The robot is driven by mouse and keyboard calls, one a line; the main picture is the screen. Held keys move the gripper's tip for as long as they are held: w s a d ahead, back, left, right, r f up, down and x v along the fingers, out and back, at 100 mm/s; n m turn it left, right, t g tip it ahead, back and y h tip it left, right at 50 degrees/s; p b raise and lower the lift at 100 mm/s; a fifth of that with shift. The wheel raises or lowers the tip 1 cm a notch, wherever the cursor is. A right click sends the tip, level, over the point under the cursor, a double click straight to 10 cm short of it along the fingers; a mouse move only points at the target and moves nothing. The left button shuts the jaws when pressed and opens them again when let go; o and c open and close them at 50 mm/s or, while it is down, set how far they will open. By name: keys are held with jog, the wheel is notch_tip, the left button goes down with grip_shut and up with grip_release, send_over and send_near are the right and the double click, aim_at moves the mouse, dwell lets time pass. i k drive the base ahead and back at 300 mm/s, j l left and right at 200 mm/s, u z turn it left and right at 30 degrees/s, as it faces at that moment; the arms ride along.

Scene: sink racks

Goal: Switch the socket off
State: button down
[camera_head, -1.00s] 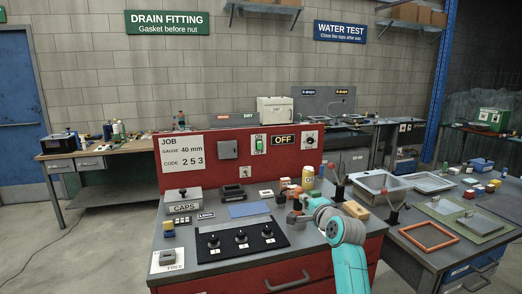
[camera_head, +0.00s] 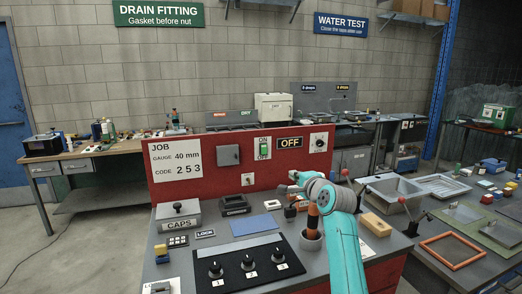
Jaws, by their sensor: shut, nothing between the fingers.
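The red panel (camera_head: 300,165) stands upright at the back of the grey bench. A green switch (camera_head: 265,149) on it has ON lettered above and a small label below. An OFF sign (camera_head: 290,142) is to its right. A small pale socket (camera_head: 248,179) sits lower on the panel. It is too small to tell its switch position. My gripper (camera_head: 284,188) is shut and empty, in front of the panel, right of the socket and below the green switch. It looks apart from both. My wrist partly hides the fingers.
A dark block with three knobs (camera_head: 244,266), a CAPS box (camera_head: 178,216) and a blue mat (camera_head: 255,225) lie on the bench (camera_head: 215,237). A grey cup (camera_head: 311,240) holding an orange-handled tool stands near my arm. A round dial (camera_head: 319,143) is at the panel's right.

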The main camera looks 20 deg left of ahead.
aim_at(263, 146)
jog(key=i+j, duration=0.55)
jog(key=i, duration=0.25)
